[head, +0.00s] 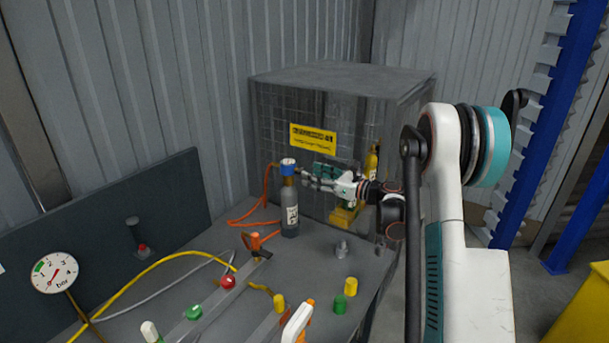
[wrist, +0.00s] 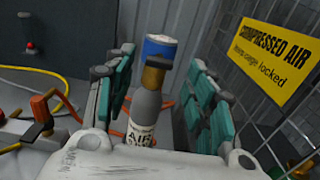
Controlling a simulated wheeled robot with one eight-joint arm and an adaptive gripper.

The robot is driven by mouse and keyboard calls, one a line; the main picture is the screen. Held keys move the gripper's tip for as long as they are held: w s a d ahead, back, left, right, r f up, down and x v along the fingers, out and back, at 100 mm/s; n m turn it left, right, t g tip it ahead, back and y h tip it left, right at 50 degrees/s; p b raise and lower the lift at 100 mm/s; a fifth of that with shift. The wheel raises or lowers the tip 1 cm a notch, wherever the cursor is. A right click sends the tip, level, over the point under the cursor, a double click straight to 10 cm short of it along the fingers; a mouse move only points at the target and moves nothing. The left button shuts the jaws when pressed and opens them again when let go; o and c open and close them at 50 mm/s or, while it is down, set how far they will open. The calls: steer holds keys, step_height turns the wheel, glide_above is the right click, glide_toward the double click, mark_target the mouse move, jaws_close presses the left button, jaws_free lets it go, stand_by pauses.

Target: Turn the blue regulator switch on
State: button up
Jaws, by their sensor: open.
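The blue regulator switch (head: 288,165) is a blue cap with a pale top on a brass neck, on an upright grey air bottle (head: 290,213). In the wrist view the blue cap (wrist: 160,47) shows between and beyond the fingers, with the bottle (wrist: 145,112) below. My gripper (head: 310,178) is open and empty, just right of the bottle's neck in the head view. Its teal fingers (wrist: 162,72) stand one on each side of the neck in the wrist view. I cannot tell whether they touch it. My gripper's body hides the bottle's base there.
A wire cage (head: 275,115) with a yellow sign (head: 313,138) stands behind; a yellow bottle (head: 371,160) is beside my wrist. An orange hose (head: 268,190) runs left of the grey bottle.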

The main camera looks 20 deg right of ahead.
mark_target(300, 171)
steer(key=shift+b+x, duration=0.3)
steer(key=shift+x, duration=1.85)
steer(key=c, duration=1.1)
